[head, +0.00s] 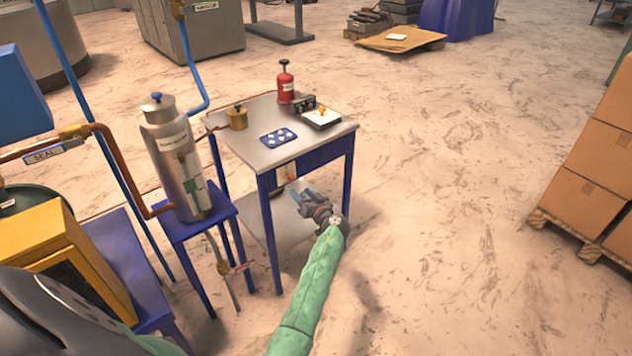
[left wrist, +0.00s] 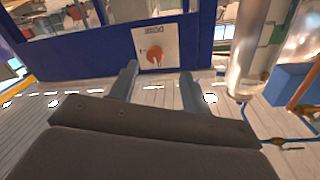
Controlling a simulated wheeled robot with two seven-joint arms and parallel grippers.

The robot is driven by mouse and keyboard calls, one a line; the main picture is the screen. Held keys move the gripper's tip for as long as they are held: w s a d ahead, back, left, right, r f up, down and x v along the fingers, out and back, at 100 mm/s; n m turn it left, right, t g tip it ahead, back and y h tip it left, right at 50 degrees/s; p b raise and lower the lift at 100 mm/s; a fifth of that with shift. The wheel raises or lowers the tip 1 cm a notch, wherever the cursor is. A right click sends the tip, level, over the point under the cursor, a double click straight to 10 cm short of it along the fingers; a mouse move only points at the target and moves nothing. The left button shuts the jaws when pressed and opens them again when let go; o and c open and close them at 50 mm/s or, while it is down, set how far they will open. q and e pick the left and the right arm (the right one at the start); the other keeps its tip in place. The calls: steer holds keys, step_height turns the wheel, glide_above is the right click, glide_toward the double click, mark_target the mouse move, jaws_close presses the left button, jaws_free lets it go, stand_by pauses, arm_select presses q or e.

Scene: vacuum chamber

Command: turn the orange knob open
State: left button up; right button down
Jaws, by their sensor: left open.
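The orange knob (left wrist: 154,53) is round and sits on a white plate (left wrist: 170,36) with a dark label above it, fixed at the blue table frame. In the left wrist view it lies just beyond the fingertips, between them in the picture. My left gripper (left wrist: 158,72) is open and empty, apart from the knob. In the head view my left gripper (head: 300,197) is low at the front of the table, below its top. There the pale plate (head: 285,174) shows partly under the tabletop. My right gripper is not in view.
The steel-topped table (head: 236,146) carries a red bottle (head: 285,82), a brass pot (head: 237,117), a blue tray (head: 278,137) and a small gauge box. A metal cylinder (head: 177,160) stands on a blue stand at left. Cardboard boxes (head: 598,150) are at right; the floor between is clear.

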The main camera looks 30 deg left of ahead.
mark_target(292, 179)
arm_select(q)
steer(key=w+a+p, duration=0.1)
steer(key=a, duration=0.1)
steer(key=w+a+n+p, duration=0.1)
steer(key=a, duration=0.1)
steer(key=w+a+n+p, duration=0.1)
steer(key=w+a, duration=0.1)
steer(key=shift+w+r+t, duration=0.1)
steer(key=shift+r+t, duration=0.15)
steer(key=shift+t, duration=0.05)
steer(key=shift+w+a+f, duration=0.1)
steer(key=shift+w+a, duration=0.1)
steer(key=shift+a, duration=0.15)
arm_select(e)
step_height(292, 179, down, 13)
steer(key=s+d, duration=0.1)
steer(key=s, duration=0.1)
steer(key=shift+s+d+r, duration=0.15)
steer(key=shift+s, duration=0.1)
arm_select(q)
steer(key=shift+c, duration=0.2)
steer(key=c, duration=0.9)
